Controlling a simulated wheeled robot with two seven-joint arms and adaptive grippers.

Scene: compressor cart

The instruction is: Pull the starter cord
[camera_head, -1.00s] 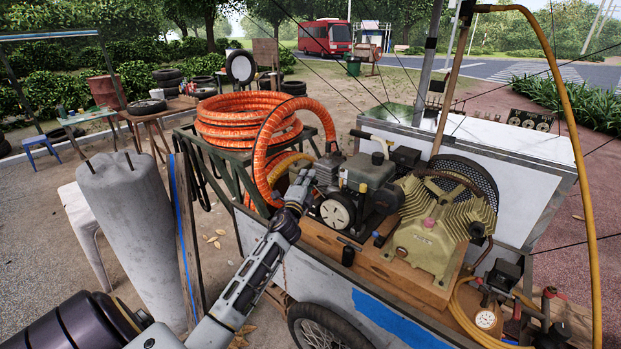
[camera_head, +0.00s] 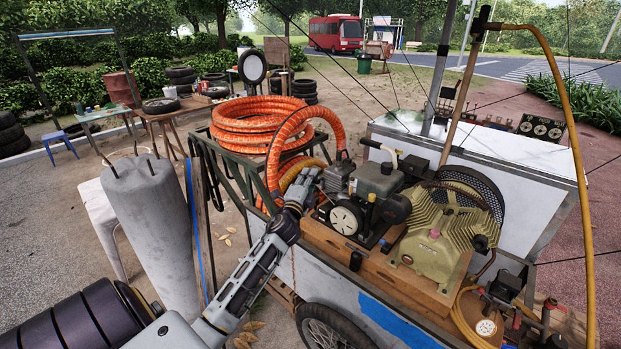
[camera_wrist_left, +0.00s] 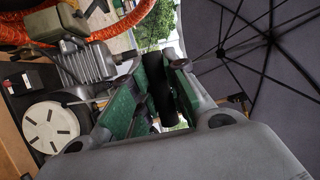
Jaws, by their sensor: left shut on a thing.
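The small engine (camera_head: 375,185) sits on the wooden board of the cart, with a round white cover (camera_head: 346,217) on its near side. The cover also shows at the left in the left wrist view (camera_wrist_left: 52,128). My left gripper (camera_head: 308,182) is at the engine's left side, in front of the orange hose. In the left wrist view its green-padded fingers (camera_wrist_left: 155,92) are shut on a black handle (camera_wrist_left: 159,88). My right gripper is not in view.
A coiled orange hose (camera_head: 255,112) lies on a green metal rack left of the engine. The yellow-green compressor (camera_head: 440,235) stands to its right. A grey concrete cylinder (camera_head: 155,230) stands at the left. A dark umbrella canopy (camera_wrist_left: 265,60) shows in the left wrist view.

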